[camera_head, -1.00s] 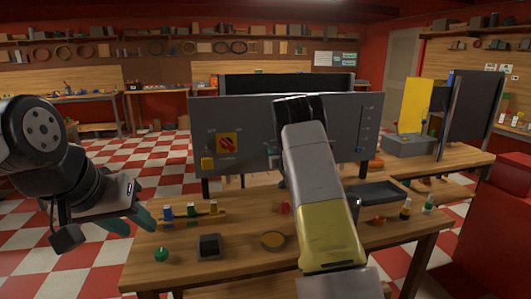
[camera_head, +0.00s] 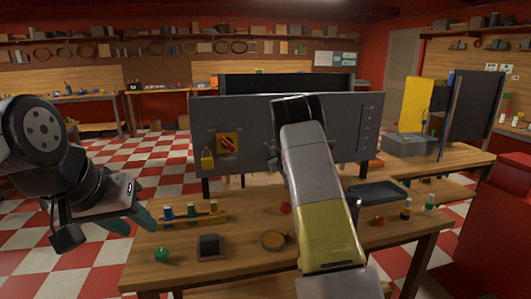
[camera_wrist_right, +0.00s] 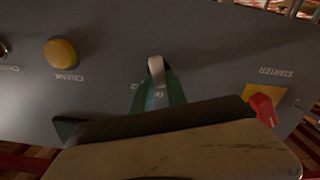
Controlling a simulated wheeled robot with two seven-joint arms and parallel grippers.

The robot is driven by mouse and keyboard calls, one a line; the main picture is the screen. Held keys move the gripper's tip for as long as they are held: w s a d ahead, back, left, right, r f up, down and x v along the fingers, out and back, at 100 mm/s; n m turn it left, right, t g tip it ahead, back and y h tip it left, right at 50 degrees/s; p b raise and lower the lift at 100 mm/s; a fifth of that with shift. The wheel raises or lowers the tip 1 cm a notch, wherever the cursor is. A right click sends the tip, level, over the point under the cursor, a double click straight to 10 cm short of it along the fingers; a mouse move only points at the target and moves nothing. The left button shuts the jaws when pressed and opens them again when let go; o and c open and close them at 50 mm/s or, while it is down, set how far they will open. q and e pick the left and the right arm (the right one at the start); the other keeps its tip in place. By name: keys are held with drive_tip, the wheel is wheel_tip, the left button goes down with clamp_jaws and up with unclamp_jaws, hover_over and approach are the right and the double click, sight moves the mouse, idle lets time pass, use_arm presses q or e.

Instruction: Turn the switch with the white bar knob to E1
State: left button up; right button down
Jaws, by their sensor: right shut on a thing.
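The white bar knob (camera_wrist_right: 156,70) sits on the grey panel in the right wrist view, which sees the panel's lettering upside down. My right gripper (camera_wrist_right: 158,88) is shut on this knob, with a green finger on either side of it. The bar runs nearly up and down in that view. Small marks beside it are too small to read surely. In the head view my right arm hides the knob on the grey panel (camera_head: 345,145). My left gripper (camera_head: 132,222) hangs at the left, empty, its green fingers apart, away from the panel.
A yellow round button (camera_wrist_right: 61,53) and a red switch on a yellow plate (camera_wrist_right: 262,108) flank the knob. The wooden bench (camera_head: 185,276) holds a green ball (camera_head: 161,255), a black box (camera_head: 208,246) and a dark tray (camera_head: 378,192).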

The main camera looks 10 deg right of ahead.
drive_tip(key=n, duration=0.5)
drive_tip(key=shift+a+f, duration=0.15)
drive_tip(key=shift+a, duration=0.1)
idle(0.5)
drive_tip(key=c, duration=1.3)
unclamp_jaws()
drive_tip(key=shift+s+d, duration=0.1)
drive_tip(key=shift+s, duration=3.8)
